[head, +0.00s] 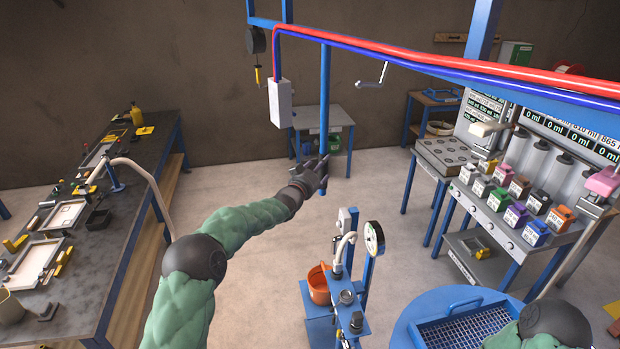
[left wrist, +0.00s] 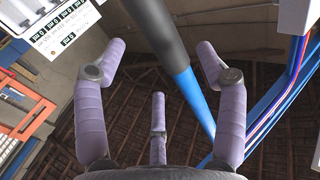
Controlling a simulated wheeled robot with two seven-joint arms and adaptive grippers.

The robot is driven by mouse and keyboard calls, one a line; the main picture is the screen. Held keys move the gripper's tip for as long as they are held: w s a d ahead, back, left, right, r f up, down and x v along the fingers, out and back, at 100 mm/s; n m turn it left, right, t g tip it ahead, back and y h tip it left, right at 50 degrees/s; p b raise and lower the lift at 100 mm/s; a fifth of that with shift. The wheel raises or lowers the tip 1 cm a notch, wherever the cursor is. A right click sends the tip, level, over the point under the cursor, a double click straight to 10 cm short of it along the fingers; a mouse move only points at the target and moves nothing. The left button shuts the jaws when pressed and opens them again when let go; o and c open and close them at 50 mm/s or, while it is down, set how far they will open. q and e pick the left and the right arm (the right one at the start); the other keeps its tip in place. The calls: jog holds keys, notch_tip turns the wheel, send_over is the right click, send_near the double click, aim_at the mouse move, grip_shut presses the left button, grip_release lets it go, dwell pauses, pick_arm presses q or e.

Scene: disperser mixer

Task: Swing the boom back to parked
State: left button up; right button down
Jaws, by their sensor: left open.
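The boom (head: 420,68) is a blue overhead beam carrying red and blue hoses, running from the upper right to the upper left. A blue vertical bar (head: 325,95) hangs from it. My left gripper (head: 322,172) is open at the bar's lower part, and its fingers overlap the bar in the head view. In the left wrist view, the bar (left wrist: 195,95) with its dark grey sleeve (left wrist: 155,25) passes between the spread fingers (left wrist: 158,75). I cannot tell whether any finger touches it. My right gripper is out of view.
A grey box (head: 280,103) and a hoist with a yellow hook (head: 257,75) hang at the boom's left end. A gauge stand (head: 373,238) rises below my gripper. A workbench (head: 150,150) stands left, a dispensing rack (head: 520,220) right.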

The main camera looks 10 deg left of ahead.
pick_arm(q)
jog(key=v, duration=0.6)
jog(key=shift+s+a, duration=0.15)
jog(key=shift+c, duration=0.3)
